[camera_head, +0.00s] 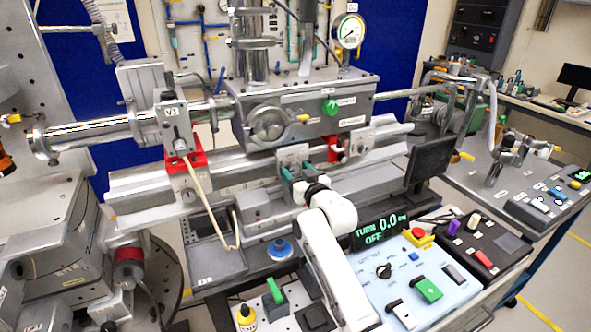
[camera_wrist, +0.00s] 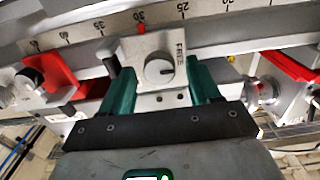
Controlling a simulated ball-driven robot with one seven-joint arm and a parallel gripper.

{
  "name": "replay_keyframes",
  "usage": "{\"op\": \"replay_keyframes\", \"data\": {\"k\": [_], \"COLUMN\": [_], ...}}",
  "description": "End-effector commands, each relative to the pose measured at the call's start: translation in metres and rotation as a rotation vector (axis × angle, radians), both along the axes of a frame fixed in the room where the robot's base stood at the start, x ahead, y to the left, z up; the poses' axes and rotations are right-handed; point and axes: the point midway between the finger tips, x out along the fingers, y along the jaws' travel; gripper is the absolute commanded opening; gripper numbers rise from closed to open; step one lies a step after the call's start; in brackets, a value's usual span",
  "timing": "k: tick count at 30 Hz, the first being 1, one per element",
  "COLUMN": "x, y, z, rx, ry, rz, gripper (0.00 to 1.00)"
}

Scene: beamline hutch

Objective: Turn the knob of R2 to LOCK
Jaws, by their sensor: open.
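In the wrist view, a round grey knob (camera_wrist: 159,71) sits on a pale metal block (camera_wrist: 140,47). The word FREE is printed at the knob's right; a light mark on the knob appears to point toward that side. I cannot read R2 or LOCK there. My gripper (camera_wrist: 158,78) is open, with one green finger left of the knob and one right of it. Gaps show between fingers and knob, so it is not gripped. In the head view, my gripper (camera_head: 291,172) is at the rail's front, at a small grey carriage (camera_head: 293,153); the knob is not clear there.
A scaled rail (camera_wrist: 230,28) runs behind the block. A red clamp (camera_head: 187,160) stands left of my gripper and another red part (camera_head: 334,149) right of it. A control panel (camera_head: 398,285) lies in front, with a display (camera_head: 380,228) reading TURN 0.0, OFF.

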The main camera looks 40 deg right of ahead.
Motion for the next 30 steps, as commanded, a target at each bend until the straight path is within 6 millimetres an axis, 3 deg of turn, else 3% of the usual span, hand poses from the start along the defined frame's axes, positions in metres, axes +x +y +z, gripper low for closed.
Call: {"op": "replay_keyframes", "data": {"k": [13,30], "x": [0.0074,0.0072], "y": [-0.0022,-0.0022], "z": [-0.0001,-0.0001], "rx": [0.000,0.000], "ry": [0.000,0.000], "rz": [0.000,0.000], "gripper": [0.61,0.06]}}
